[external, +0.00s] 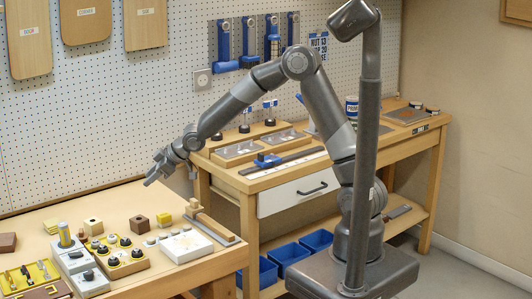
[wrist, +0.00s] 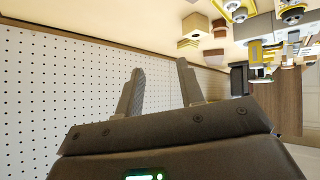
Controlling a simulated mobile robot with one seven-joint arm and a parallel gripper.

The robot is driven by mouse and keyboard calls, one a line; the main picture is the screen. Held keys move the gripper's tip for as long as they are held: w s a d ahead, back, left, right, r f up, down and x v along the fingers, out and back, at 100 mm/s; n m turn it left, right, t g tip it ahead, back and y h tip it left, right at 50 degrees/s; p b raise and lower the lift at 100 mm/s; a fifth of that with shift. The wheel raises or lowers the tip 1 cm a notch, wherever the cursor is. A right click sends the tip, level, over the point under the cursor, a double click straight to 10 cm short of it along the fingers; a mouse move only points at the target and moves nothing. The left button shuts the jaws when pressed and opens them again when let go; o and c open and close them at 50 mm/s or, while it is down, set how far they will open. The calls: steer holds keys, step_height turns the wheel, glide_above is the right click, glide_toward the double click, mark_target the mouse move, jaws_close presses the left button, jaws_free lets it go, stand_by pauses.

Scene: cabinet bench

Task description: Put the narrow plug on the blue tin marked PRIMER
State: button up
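The blue tin (external: 351,107) with a white label reading "PRIM…" stands upright on the far wooden bench, partly hidden behind my arm. I cannot tell which piece is the narrow plug. Several small dark-topped pieces sit in a wooden block (external: 121,268) on the near bench, and other dark pieces stand on the far bench. My gripper (external: 153,181) is in the air above the back of the near bench, away from the tin. In the wrist view my gripper (wrist: 160,68) has its two fingers apart with nothing between them.
The near bench (external: 128,204) carries blocks, a white box (external: 186,246) and a yellow tray (external: 30,276) at its front. The far bench has wooden trays (external: 240,151) and a drawer (external: 297,191). A pegboard wall (external: 105,110) with hanging tools rises behind both benches.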

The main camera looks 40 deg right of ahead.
mark_target(81, 230)
steer(key=a+f+y, duration=0.1)
steer(key=a+f, duration=0.1)
steer(key=a, duration=0.3)
steer(key=s+a+f+n+g+y, duration=0.1)
steer(key=a+f+y, duration=0.1)
steer(key=a, duration=0.3)
steer(key=a+f+y, duration=0.2)
steer(key=a+f, duration=0.2)
steer(key=a, duration=0.1)
steer(key=shift+s+a+n+g, duration=0.2)
steer(key=shift+n+g, duration=0.1)
steer(key=shift+g, duration=0.1)
steer(key=x, duration=1.1)
steer(key=shift+r, duration=0.1)
steer(key=shift+c, duration=0.4)
steer(key=c, duration=0.6)
steer(key=shift+r, duration=0.1)
